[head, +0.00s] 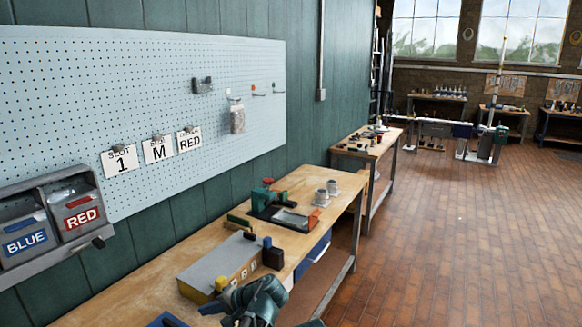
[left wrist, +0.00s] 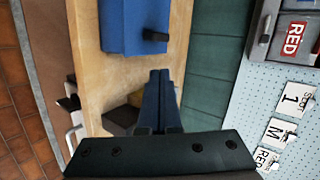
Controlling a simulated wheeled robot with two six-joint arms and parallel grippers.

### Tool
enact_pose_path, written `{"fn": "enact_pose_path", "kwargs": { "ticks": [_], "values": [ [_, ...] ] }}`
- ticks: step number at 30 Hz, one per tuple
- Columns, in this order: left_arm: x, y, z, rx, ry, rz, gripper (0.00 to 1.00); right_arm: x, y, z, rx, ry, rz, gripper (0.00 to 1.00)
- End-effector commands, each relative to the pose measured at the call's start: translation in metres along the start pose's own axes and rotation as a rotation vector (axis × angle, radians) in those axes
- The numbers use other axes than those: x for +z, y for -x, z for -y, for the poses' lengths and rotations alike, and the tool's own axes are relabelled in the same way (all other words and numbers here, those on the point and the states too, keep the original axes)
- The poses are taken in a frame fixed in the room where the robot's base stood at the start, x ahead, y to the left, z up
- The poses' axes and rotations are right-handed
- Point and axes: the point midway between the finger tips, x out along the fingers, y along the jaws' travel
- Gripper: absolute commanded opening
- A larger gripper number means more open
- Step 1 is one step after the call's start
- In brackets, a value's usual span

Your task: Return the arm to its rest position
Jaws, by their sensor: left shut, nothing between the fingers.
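My left arm (head: 258,298) shows at the bottom of the head view, over the front edge of the workbench (head: 130,285). In the left wrist view my left gripper (left wrist: 160,75) has its two dark fingers together, with nothing between them. The fingers point over the bench top toward a blue box (left wrist: 133,25) with a black handle, apart from any held thing. My right gripper is in neither view.
A grey-topped box (head: 215,265) stands on the bench close to my arm. A green and red tool (head: 268,200) and cups (head: 325,192) lie beyond. A pegboard (head: 150,90) and bins marked BLUE (head: 25,240) and RED (head: 80,215) line the wall. The brick floor (head: 450,240) at right is clear.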

Motion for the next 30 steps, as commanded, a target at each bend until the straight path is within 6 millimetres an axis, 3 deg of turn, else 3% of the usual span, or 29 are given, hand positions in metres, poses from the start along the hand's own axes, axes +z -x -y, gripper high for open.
{"fn": "enact_pose_path", "kwargs": {
  "ticks": [1,6,9,12,18,30],
  "values": [
    [0.018,0.006,-0.02,0.079,-0.003,0.001,0.0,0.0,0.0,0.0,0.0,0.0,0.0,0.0],
    [0.069,0.042,-0.104,0.429,-0.026,0.015,0.0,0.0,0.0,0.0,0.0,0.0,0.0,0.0],
    [0.095,0.069,-0.142,0.612,-0.047,0.025,0.0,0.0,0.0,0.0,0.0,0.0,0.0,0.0],
    [0.115,0.093,-0.168,0.751,-0.067,0.034,0.0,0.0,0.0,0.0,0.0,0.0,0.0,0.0],
    [0.134,0.119,-0.191,0.889,-0.089,0.044,0.0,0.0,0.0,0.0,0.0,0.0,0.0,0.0],
    [0.134,0.122,-0.193,0.903,-0.092,0.045,0.0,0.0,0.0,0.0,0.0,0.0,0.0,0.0]
  ]
}}
